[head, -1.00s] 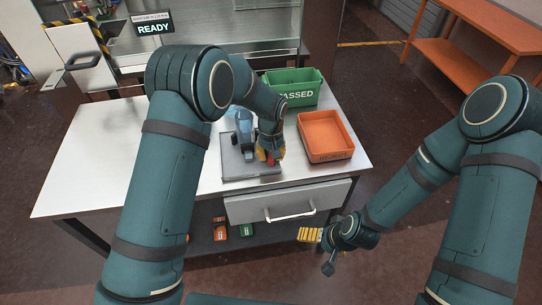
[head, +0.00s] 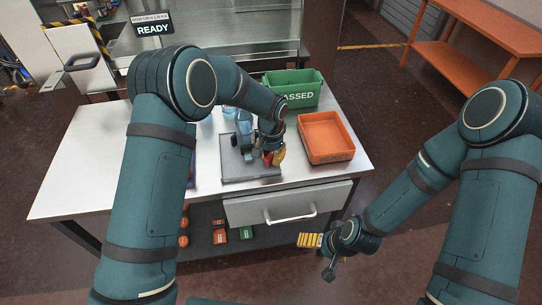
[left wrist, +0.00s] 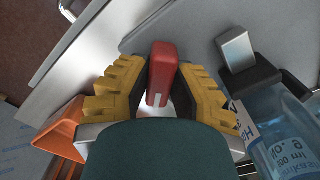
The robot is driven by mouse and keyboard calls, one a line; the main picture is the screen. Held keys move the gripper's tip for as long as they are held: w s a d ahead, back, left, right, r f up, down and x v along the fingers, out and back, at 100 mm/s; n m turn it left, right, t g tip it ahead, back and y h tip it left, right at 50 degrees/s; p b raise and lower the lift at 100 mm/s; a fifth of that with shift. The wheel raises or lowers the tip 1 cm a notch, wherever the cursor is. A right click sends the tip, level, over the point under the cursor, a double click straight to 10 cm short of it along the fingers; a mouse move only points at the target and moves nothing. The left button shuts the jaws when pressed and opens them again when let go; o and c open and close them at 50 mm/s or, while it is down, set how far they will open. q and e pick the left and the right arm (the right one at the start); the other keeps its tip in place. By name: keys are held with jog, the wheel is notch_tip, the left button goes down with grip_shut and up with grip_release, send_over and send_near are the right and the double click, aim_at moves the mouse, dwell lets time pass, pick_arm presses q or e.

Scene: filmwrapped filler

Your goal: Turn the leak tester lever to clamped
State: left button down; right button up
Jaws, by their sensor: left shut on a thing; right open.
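The leak tester (head: 250,174) is a grey plate with a dark upright fixture on the bench. Its red lever (left wrist: 162,72) sits between the yellow fingers of my left gripper (left wrist: 160,88) in the left wrist view, and the gripper is shut on it. In the head view this gripper (head: 273,157) is at the right side of the tester, and only a bit of red shows. A clear blue bottle (left wrist: 287,132) is beside a black clamp part (left wrist: 250,78). My right gripper (head: 329,268) is open and empty, low in front of the bench.
An orange reject bin (head: 326,155) stands right of the tester, and a green passed bin (head: 292,103) stands behind. A sign (head: 152,29) reads READY. A drawer (head: 288,207) is under the bench top (head: 90,165). The bench's left side is mostly clear.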

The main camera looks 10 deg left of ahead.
aim_at(271, 154)
pick_arm(q)
jog(key=shift+f, duration=0.1)
dwell(0.3)
jog(key=c, duration=0.8)
grip_release()
notch_tip(271, 154, up, 12)
jog(key=shift+r, duration=0.1)
